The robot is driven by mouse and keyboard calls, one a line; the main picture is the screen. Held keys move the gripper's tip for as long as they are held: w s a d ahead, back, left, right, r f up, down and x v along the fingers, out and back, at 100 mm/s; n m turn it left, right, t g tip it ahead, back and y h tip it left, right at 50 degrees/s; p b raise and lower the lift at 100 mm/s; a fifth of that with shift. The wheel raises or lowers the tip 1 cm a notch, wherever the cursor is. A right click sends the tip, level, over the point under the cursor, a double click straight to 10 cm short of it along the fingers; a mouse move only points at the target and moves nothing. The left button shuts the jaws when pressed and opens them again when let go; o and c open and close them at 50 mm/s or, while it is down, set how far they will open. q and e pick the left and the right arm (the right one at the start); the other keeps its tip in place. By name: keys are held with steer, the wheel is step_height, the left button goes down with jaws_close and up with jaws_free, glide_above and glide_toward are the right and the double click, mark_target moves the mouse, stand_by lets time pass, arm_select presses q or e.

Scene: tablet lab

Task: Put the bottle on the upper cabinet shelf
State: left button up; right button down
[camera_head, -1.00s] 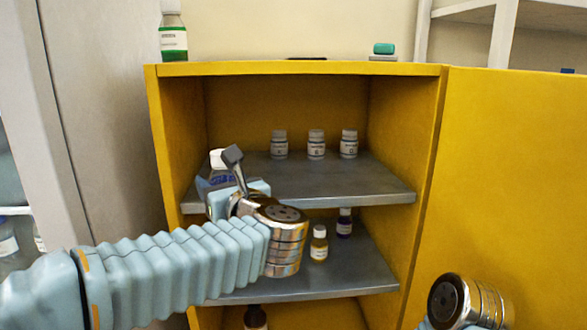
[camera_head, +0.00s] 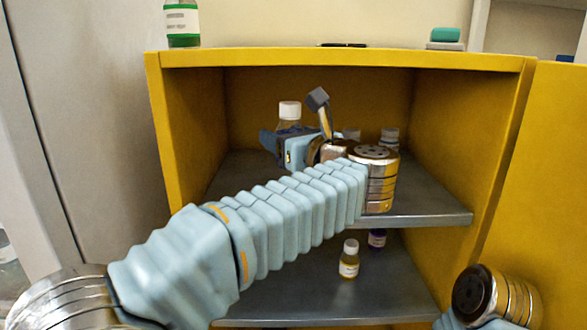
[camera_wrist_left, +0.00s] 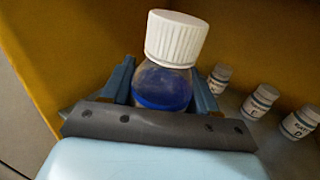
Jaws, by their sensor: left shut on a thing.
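The bottle (camera_head: 289,115) has a white cap and a clear neck; in the left wrist view the bottle (camera_wrist_left: 163,88) shows blue inside. My left gripper (camera_head: 280,140) is shut on it, and in the left wrist view its fingers (camera_wrist_left: 162,84) stand on both sides of the bottle. The bottle is inside the yellow cabinet (camera_head: 340,58), above the upper shelf (camera_head: 440,207). Its base is hidden by my gripper, so I cannot tell whether it touches the shelf. My right gripper is not in view; only part of my right arm shows at the lower right.
Small white jars (camera_head: 390,138) stand on the upper shelf to the right, partly behind my arm; several show in the left wrist view (camera_wrist_left: 262,100). The cabinet door (camera_head: 545,190) stands open at right.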

arm_select(q)
steer(key=w+f, duration=0.1)
steer(key=f, duration=0.1)
steer(key=w+f, duration=0.1)
steer(key=w, duration=0.1)
steer(key=w+f, duration=0.2)
steer(key=shift+d+f, duration=0.25)
steer(key=shift+f, duration=0.1)
steer(key=f, duration=0.2)
steer(key=shift+w+f+b, duration=0.3)
steer(key=shift+f+b, duration=0.05)
steer(key=shift+b, duration=0.05)
steer(key=shift+f, duration=0.45)
steer(key=shift+f+b, duration=0.2)
steer(key=shift+b, duration=0.1)
steer(key=o, duration=1.2)
steer(key=shift+c, duration=0.2)
steer(key=shift+s+d+r+p, duration=0.1)
steer(key=shift+r+p, duration=0.15)
steer(key=shift+p, duration=0.1)
steer(key=b+v, duration=0.1)
steer(key=v, duration=1)
steer(key=shift+s+d, duration=0.1)
steer(key=shift+s, duration=0.3)
